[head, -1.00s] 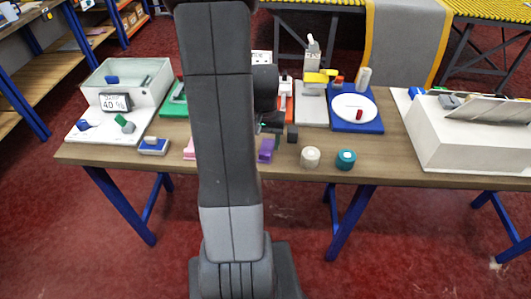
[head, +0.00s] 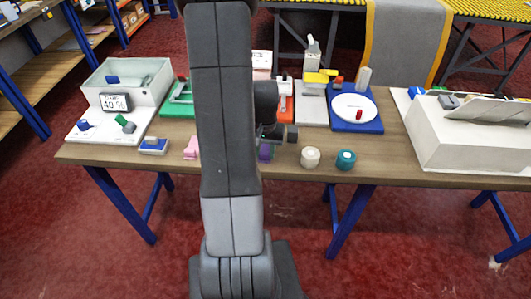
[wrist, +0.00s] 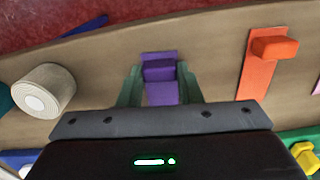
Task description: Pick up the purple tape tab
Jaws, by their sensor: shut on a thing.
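The purple tape tab (wrist: 160,71) is a flat purple strip with a raised block, seen at the middle of the wrist view. My gripper (wrist: 159,82) has its two green-grey fingers on either side of the block, shut on it. In the head view, the purple tab (head: 265,152) shows as a small patch at the front of the table, just below my gripper (head: 268,139), partly hidden by my arm. I cannot tell whether the tab still touches the table.
An orange tab (wrist: 267,62) lies to the right in the wrist view. A cream tape roll (head: 310,157) and a teal roll (head: 345,159) stand right of the gripper. A pink piece (head: 191,148) lies left of my arm. A white dish (head: 354,107) sits further back.

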